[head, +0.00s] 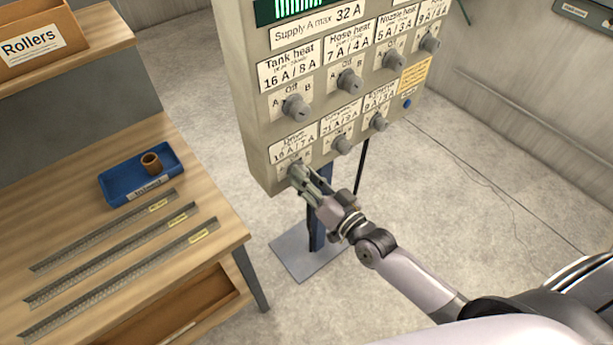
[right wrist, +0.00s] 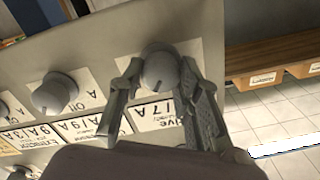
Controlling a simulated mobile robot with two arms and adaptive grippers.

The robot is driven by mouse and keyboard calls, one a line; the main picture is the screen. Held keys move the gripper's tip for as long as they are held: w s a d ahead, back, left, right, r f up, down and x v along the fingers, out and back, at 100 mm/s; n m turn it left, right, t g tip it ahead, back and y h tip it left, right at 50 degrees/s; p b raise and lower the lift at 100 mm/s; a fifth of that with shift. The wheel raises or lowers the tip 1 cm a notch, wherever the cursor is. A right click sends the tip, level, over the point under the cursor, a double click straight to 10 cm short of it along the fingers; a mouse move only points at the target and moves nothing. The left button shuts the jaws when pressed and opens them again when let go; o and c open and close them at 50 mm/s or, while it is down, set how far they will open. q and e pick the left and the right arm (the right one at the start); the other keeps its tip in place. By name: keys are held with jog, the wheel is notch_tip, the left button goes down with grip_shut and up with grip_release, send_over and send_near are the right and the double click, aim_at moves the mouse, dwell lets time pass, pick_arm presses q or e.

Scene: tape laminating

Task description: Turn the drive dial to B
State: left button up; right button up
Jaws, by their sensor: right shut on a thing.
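The drive dial (head: 297,170) is a grey knob at the lower left of the control panel (head: 262,157), under a label reading Drive 16 A / 7 A. My right gripper (head: 308,180) is at it, its fingers shut on the knob. In the right wrist view the dial (right wrist: 160,69) sits between the two fingers of my right gripper (right wrist: 158,85). The fingers partly cover the dial's markings, so I cannot tell which letter it points to. My left gripper is not in view.
Several other grey dials, such as the tank heat dial (head: 295,107), sit above and beside it. A workbench (head: 150,230) with a blue tray (head: 120,196) and metal strips stands at the left. The floor at the right is clear.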

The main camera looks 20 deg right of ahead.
jog(key=shift+m, duration=0.6)
jog(key=o, duration=1.1)
jog(key=shift+o, duration=0.2)
jog(key=v, duration=1.2)
